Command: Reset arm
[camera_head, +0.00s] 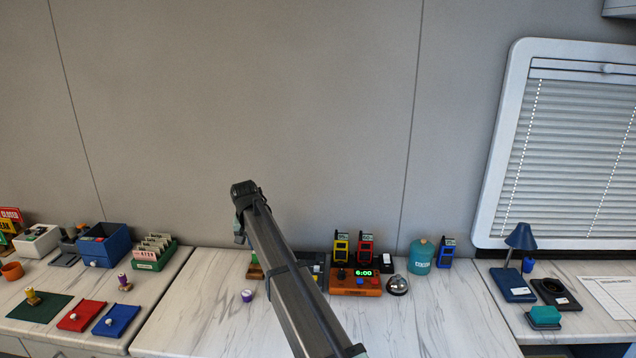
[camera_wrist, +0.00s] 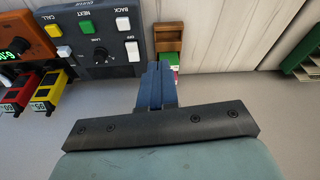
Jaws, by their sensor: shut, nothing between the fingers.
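My gripper (camera_wrist: 157,82) shows in the wrist view with its blue fingers shut together and nothing between them. It is over the counter, beside a dark grey control box (camera_wrist: 98,38) with labelled buttons and a knob. A small wooden holder (camera_wrist: 168,32) lies just beyond the fingertips, with something green and pinkish partly hidden by the fingers. In the head view my arm (camera_head: 290,280) rises from the bottom to the middle of the picture; the fingers cannot be made out there. The arm hides part of the control box.
An orange clock console (camera_head: 356,284), yellow radio (camera_head: 341,248), red radio (camera_head: 365,248), bell (camera_head: 397,285) and teal canister (camera_head: 420,257) stand right of my arm. A purple-and-white item (camera_head: 247,295) is left of it. The counter front left (camera_head: 195,315) is clear.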

